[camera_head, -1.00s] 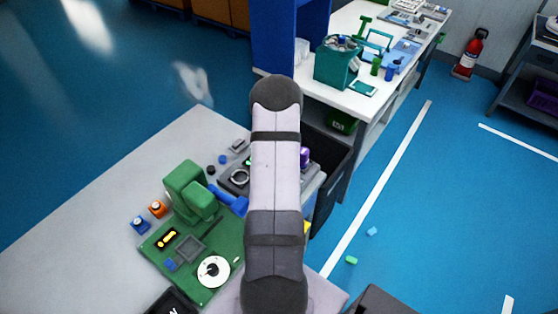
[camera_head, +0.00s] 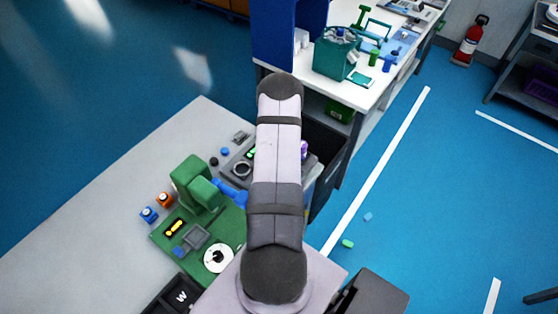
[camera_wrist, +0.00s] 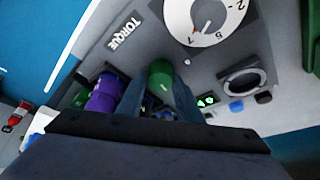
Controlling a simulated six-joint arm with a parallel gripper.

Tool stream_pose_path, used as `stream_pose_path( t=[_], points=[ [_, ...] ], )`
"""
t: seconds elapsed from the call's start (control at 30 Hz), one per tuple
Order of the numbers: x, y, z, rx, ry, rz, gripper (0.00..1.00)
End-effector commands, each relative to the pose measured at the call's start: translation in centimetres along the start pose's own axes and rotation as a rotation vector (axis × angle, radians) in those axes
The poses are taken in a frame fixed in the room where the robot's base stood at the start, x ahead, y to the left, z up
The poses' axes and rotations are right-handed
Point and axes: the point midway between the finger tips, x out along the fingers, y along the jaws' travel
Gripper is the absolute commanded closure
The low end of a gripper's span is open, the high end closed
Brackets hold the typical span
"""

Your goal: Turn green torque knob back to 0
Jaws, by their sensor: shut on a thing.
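In the wrist view my gripper (camera_wrist: 158,98) is shut on the green torque knob (camera_wrist: 160,73), with one finger on each side of it. Beyond it are the black TORQUE label (camera_wrist: 125,31) and a white dial (camera_wrist: 205,15) with numbers. The dial's short red pointer aims down in the picture, towards the low numbers; the exact reading is too small to be sure. In the head view my arm hides the knob and the gripper; part of the grey control panel (camera_head: 236,168) shows to the left of the arm.
A purple thing (camera_wrist: 103,93) stands left of my gripper. A black ring (camera_wrist: 243,81) and small blue and black buttons lie to its right. In the head view a green machine (camera_head: 195,183) and a white disc (camera_head: 219,258) are left of the arm. The grey table (camera_head: 110,205) is clear further left.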

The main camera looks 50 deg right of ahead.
Motion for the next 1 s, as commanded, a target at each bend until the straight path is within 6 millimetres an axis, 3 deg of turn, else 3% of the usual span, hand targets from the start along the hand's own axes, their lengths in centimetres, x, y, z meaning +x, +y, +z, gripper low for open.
stream_pose_path(
  t=[0.07,0.1,0.17,0.63,1.0],
  points=[
    [-0.1,0.0,-0.4,0.000,0.009,0.000,0.90],
    [-0.1,0.0,-0.4,0.000,0.009,0.000,0.63],
    [-0.1,0.0,-0.4,0.000,0.008,0.000,0.49],
    [-0.6,0.0,-0.1,0.000,0.002,0.000,0.49],
    [-4.3,0.0,-0.2,-0.001,0.004,0.001,0.49]
  ],
)
